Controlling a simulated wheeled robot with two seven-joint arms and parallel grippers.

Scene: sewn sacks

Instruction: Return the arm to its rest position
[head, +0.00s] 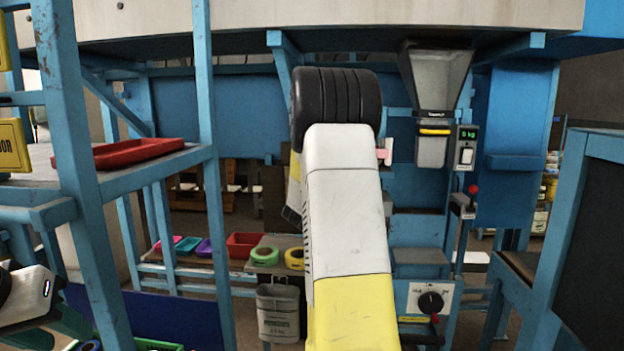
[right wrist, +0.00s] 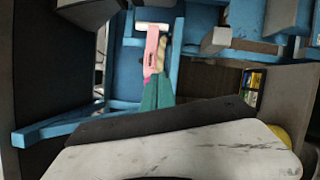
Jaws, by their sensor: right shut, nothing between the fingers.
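My left gripper (head: 28,297) is at the lower left edge of the head view, grey and black and cut off by the frame. A white and yellow arm link of mine (head: 345,215), with a black ribbed joint on top, stands raised in the middle of the head view. In the right wrist view my right gripper (right wrist: 170,145) shows as a broad white and dark body across the bottom. It is shut and I see nothing held in it.
Blue shelf posts with a red tray (head: 138,152) stand at left. A hopper (head: 436,80) and scale display (head: 467,133) are behind on the right. A grey bin (head: 278,312) and tape rolls are low behind my arm. A dark panel (head: 592,235) stands at right.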

